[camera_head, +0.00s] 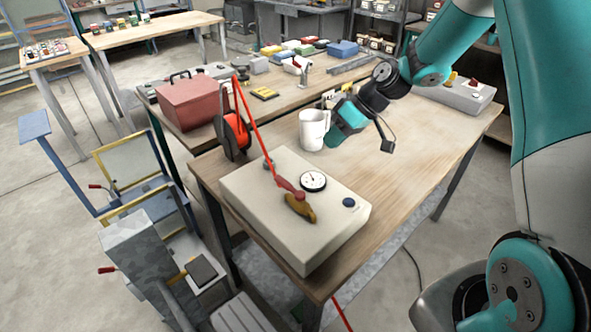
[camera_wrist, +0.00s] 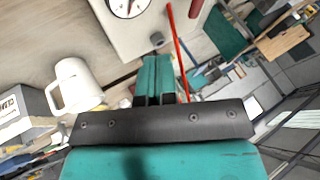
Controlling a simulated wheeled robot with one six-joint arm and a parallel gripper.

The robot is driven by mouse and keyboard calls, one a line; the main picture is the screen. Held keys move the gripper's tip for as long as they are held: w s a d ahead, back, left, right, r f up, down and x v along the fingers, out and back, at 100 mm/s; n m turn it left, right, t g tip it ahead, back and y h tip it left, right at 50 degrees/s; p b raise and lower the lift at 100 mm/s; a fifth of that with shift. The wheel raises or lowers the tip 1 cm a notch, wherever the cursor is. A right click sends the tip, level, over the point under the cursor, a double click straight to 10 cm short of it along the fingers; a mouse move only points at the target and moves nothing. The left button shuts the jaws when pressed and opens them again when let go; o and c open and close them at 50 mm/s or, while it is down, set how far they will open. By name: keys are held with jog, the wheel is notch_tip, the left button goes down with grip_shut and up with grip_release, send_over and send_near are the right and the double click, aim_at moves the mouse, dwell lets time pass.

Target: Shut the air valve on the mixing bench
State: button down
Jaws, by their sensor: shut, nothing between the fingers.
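The air unit on the bench is a beige box (camera_head: 265,205) with a round gauge (camera_head: 313,181). On its top, a red fitting (camera_head: 289,187) sits beside a brass-brown handle (camera_head: 300,207), which looks like the valve's lever. A red hose (camera_head: 256,130) rises from the box. The box (camera_wrist: 146,30) and part of the gauge (camera_wrist: 128,5) show there, but the handle is out of that view.
The white mug also stands left of my fingers in the wrist view (camera_wrist: 78,85). A red-and-black hose reel (camera_head: 235,135) stands by the box's far left corner. A red toolbox (camera_head: 187,102) is behind it.

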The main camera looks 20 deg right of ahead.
aim_at(289, 188)
jog(key=p+x, duration=0.4)
jog(key=x, duration=0.5)
jog(key=shift+a, duration=0.2)
jog(key=a+p, duration=0.1)
jog(key=s+a+p, duration=0.1)
jog(key=a, duration=0.1)
jog(key=shift+f, duration=0.2)
jog(key=shift+s+a+f, duration=0.15)
jog(key=shift+a+f, duration=0.05)
jog(key=shift+a, duration=0.2)
